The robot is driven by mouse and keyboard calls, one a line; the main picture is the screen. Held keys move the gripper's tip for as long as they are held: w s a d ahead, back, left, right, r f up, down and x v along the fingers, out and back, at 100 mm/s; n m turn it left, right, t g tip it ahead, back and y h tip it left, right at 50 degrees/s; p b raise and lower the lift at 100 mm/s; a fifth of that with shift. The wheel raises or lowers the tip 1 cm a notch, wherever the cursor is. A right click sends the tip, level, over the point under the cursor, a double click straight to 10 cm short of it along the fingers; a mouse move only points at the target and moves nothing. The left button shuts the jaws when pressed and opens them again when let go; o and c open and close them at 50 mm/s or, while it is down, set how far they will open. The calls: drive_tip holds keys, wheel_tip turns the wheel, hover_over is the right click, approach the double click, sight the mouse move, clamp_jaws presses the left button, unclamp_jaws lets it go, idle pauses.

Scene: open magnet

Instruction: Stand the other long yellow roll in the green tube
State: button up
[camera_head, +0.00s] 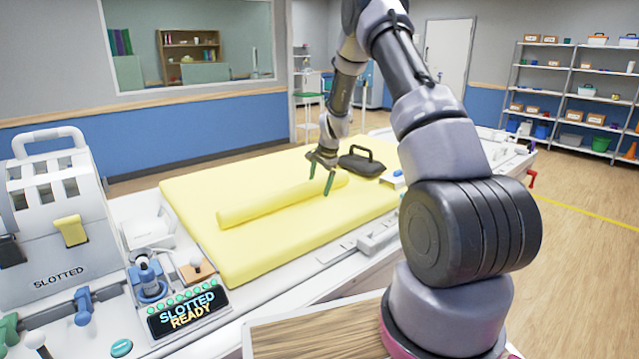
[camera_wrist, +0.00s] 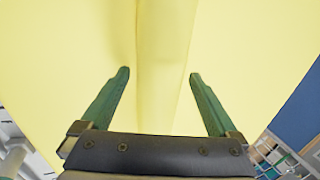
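A long yellow roll (camera_head: 265,205) lies on its side on the yellow mat (camera_head: 215,265). My gripper (camera_head: 321,182) is over the roll's far right end, pointing down, with its green fingers apart. In the wrist view the roll (camera_wrist: 165,40) runs between the two spread fingers of my gripper (camera_wrist: 159,75). Nothing is held; I cannot tell whether the fingertips reach down beside the roll or stay above it. I cannot clearly make out a green tube in either view, nor a second long roll.
A dark handled pad (camera_head: 362,162) lies on the mat just right of my gripper. A grey slotted rack (camera_head: 60,225) and a sign reading "SLOTTED READY" (camera_head: 187,312) stand left. Shelves (camera_head: 580,85) line the back right. A wooden surface (camera_head: 315,335) is in front.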

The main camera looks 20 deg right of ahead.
drive_tip(key=shift+r, duration=0.1)
drive_tip(key=s+r+n, duration=0.1)
drive_tip(key=s+r, duration=0.4)
drive_tip(key=r, duration=0.6)
drive_tip(key=s+r+n, duration=0.1)
drive_tip(key=s+r, duration=0.4)
drive_tip(key=r, duration=0.6)
drive_tip(key=s+a+r+n+t, duration=0.2)
drive_tip(key=s+a+r+n, duration=0.1)
drive_tip(key=s+r, duration=0.65)
drive_tip(key=s+a+r+n+t, duration=0.1)
drive_tip(key=s+r+n, duration=0.1)
drive_tip(key=s, duration=0.9)
drive_tip(key=s+a+r+n, duration=0.1)
drive_tip(key=s+r+n, duration=0.1)
drive_tip(key=s, duration=0.8)
drive_tip(key=shift+s+a+r+n+t+y, duration=0.2)
drive_tip(key=shift+s+n+t+y, duration=0.1)
drive_tip(key=shift+s+t, duration=0.1)
drive_tip(key=shift+o, duration=0.3)
